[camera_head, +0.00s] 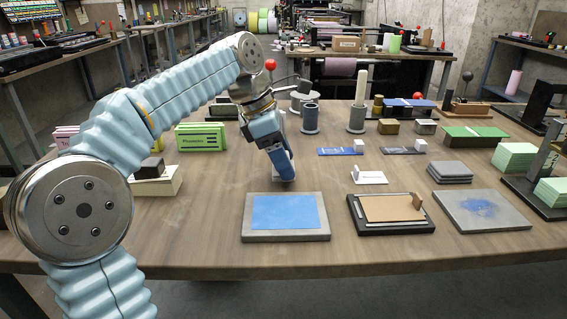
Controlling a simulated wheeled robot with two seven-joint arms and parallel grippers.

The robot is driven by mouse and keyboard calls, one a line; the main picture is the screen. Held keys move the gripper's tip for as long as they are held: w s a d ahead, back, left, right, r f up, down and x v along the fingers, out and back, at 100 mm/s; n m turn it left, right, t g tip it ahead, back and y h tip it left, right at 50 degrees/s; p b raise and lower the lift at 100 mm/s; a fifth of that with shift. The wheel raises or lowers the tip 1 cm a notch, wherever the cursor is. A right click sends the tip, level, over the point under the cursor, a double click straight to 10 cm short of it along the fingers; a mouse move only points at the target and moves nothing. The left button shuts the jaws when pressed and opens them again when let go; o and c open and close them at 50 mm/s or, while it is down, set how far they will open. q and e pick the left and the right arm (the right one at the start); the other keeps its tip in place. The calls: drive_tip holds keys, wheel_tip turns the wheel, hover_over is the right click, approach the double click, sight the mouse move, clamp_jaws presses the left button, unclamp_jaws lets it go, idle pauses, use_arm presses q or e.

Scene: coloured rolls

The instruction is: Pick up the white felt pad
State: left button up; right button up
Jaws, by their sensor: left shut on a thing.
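My left arm reaches in from the left, and its blue gripper (284,172) points down over the middle of the table. It is shut on a small pale thing at its fingertips, most likely the white felt pad, which the fingers largely hide. The fingertips are low, just behind the grey slab with a blue sheet (290,212); I cannot tell whether they touch the table. My right gripper is not in view.
A dark tray with a brown board (392,208) is front right. The front left tabletop (195,225) is clear.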

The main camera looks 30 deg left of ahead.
use_arm(q)
drive_tip(key=s+d+r, duration=0.7)
drive_tip(key=s+r, duration=0.4)
drive_tip(key=s, duration=0.1)
drive_tip(key=shift+d+r, duration=0.2)
drive_tip(key=shift+r, duration=0.1)
drive_tip(key=o, duration=0.5)
drive_tip(key=shift+c, duration=1.4)
